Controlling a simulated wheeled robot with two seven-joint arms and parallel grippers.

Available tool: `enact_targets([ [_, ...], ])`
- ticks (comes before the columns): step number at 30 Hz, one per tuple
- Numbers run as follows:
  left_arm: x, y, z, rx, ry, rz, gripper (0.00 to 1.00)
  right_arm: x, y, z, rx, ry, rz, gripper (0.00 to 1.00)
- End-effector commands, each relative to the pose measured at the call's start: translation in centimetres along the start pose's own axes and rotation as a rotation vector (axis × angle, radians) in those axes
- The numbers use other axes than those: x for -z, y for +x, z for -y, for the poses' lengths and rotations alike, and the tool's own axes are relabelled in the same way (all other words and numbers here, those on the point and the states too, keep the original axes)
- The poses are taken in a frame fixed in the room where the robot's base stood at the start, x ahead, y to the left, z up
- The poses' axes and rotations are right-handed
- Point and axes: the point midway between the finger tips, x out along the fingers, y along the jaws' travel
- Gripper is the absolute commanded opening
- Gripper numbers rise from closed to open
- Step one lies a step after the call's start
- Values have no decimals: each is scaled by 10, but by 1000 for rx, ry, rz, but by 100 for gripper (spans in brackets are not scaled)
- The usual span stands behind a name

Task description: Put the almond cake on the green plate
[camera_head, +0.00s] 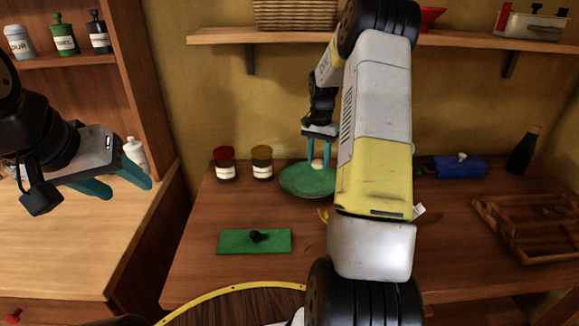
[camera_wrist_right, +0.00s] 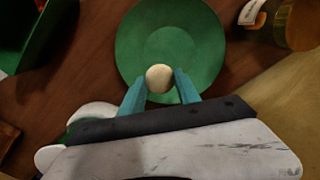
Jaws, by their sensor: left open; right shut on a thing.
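The green plate (camera_head: 302,184) lies on the brown counter at the back, left of my right arm; it also shows in the right wrist view (camera_wrist_right: 137,42). The almond cake (camera_head: 317,164) is a small pale round piece. My right gripper (camera_head: 318,158) is shut on the cake, which shows between the teal fingertips (camera_wrist_right: 158,84) in the wrist view. The cake is over the plate; whether it touches the plate cannot be told. My left gripper (camera_head: 122,184) is open and empty, above the left counter, far from the plate.
Two jars, one red-lidded (camera_head: 224,163) and one yellow-lidded (camera_head: 262,162), stand left of the plate. A green board (camera_head: 236,241) lies in front. A blue box (camera_head: 459,167), a dark bottle (camera_head: 523,151) and a wooden tray (camera_head: 490,222) are at right.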

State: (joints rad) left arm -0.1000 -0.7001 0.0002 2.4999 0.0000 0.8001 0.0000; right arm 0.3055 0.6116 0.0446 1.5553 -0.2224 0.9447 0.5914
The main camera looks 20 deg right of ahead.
Motion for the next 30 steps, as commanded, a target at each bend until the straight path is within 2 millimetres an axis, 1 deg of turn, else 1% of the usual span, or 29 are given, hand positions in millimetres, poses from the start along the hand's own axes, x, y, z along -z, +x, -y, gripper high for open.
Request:
enact_targets([
  [1, 0, 0, 0, 0, 0, 0, 54, -1, 10, 0, -1, 0, 3, 0],
  [3, 0, 0, 0, 0, 0, 0, 54, -1, 20, 0, 1, 0, 2, 0],
  [10, 0, 0, 0, 0, 0, 0, 54, -1, 39, 0, 0, -3, 1, 0],
  [15, 0, 0, 0, 0, 0, 0, 54, -1, 63, 0, 0, -3, 3, 0],
  [17, 0, 0, 0, 0, 0, 0, 54, 0, 67, 1, 1, -3, 0, 0],
  [23, 0, 0, 0, 0, 0, 0, 54, 0, 66, 1, 2, -3, -1, 0],
  [27, 0, 0, 0, 0, 0, 0, 54, -1, 70, 1, 1, -4, 0, 0],
  [28, 0, 0, 0, 0, 0, 0, 54, 0, 69, 1, 2, -4, -1, 44],
  [30, 0, 0, 0, 0, 0, 0, 54, 0, 69, 1, 2, -4, -1, 58],
])
